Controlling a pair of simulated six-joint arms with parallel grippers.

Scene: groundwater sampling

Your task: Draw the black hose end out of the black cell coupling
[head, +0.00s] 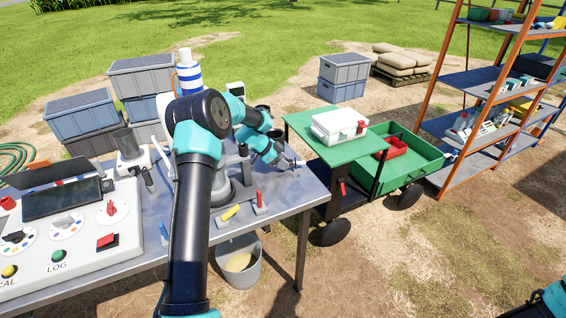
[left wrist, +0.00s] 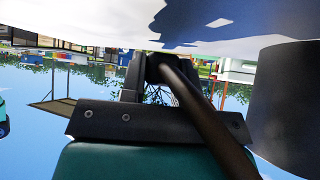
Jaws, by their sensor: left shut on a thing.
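My left gripper (head: 286,161) is low over the right end of the grey bench, partly hidden by my own forearm. In the left wrist view a black hose (left wrist: 207,112) curves close past the camera, from the dark parts around the jaws down to the lower edge. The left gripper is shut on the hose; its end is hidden. A large dark cylinder (left wrist: 291,105) fills the right of that view. I cannot make out the black cell coupling or whether the hose end is inside it. My right gripper is outside the view.
A bucket (head: 239,262) stands below. A green cart (head: 410,170) stands to the right, with shelves (head: 485,85) beyond it.

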